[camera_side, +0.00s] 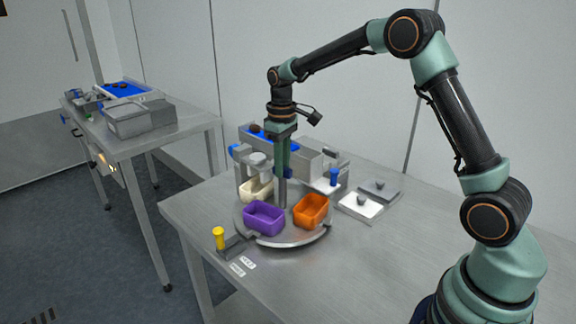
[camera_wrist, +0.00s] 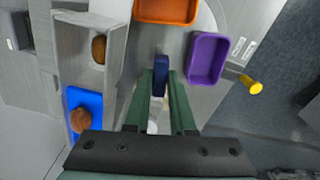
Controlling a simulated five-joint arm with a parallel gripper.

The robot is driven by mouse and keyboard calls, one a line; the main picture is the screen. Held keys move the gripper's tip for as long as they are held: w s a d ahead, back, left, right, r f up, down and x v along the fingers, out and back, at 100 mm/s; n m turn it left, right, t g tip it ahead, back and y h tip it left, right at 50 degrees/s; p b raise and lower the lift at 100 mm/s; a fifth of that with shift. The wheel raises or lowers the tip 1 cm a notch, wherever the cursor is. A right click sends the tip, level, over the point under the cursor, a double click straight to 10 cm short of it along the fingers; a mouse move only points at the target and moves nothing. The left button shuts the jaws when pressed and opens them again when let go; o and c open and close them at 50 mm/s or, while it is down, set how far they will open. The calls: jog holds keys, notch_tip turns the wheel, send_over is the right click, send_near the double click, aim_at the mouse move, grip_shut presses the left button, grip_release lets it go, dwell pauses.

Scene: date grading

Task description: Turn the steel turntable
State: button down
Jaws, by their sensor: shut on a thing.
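The steel turntable (camera_side: 284,238) is a round disc carrying a purple tray (camera_side: 264,217), an orange tray (camera_side: 311,209) and a cream tray (camera_side: 256,189). In the wrist view the purple tray (camera_wrist: 208,58) and orange tray (camera_wrist: 166,10) lie ahead of my gripper, on the turntable's disc (camera_wrist: 172,44). My gripper (camera_side: 282,205) points down over the middle of the turntable, among the trays. In the wrist view my gripper (camera_wrist: 160,76) is shut on a dark blue upright handle (camera_wrist: 158,90). The handle's foot is hidden.
A yellow knob (camera_side: 219,236) stands at the table's front left. A blue knob (camera_side: 334,176) and two small plates (camera_side: 360,206) are to the right. A grey chute (camera_wrist: 78,52) and blue tray (camera_wrist: 80,99) hold brown dates. Another steel table (camera_side: 135,143) stands apart at left.

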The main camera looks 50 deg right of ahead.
jog(key=shift+r+n, duration=0.1)
jog(key=shift+n, duration=7.8)
jog(key=c, duration=0.8)
grip_release()
jog(key=shift+o, duration=0.2)
